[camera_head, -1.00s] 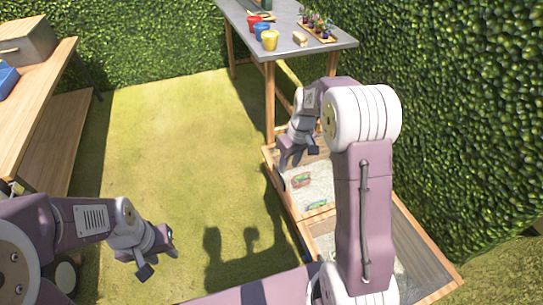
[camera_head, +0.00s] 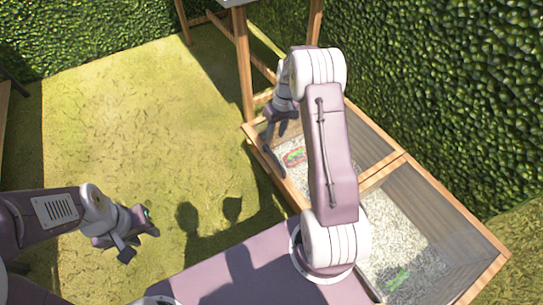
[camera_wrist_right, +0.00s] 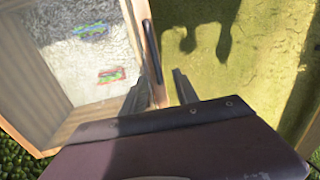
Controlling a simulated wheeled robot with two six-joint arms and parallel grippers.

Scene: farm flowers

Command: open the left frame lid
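The left frame (camera_head: 252,134) is the farther of two joined wooden boxes in the head view, partly hidden behind my right arm. Its lid looks down, with a red and green item (camera_head: 294,157) showing inside. In the right wrist view, its wooden rim (camera_wrist_right: 138,20) carries a long black handle (camera_wrist_right: 152,52). My right gripper (camera_wrist_right: 160,88) is open, its fingers on either side of the rim just below the handle; contact cannot be told. The head view shows this gripper (camera_head: 274,135) at the left frame's front edge. My left gripper (camera_head: 137,240) is open and empty over grass.
The right frame (camera_head: 485,276) adjoins on the near side, with pale gravel and a green item (camera_head: 398,279) inside. A table leg (camera_head: 243,65) stands just beyond the left frame. A hedge (camera_head: 440,70) rises behind. The grass (camera_head: 130,110) to the left is clear.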

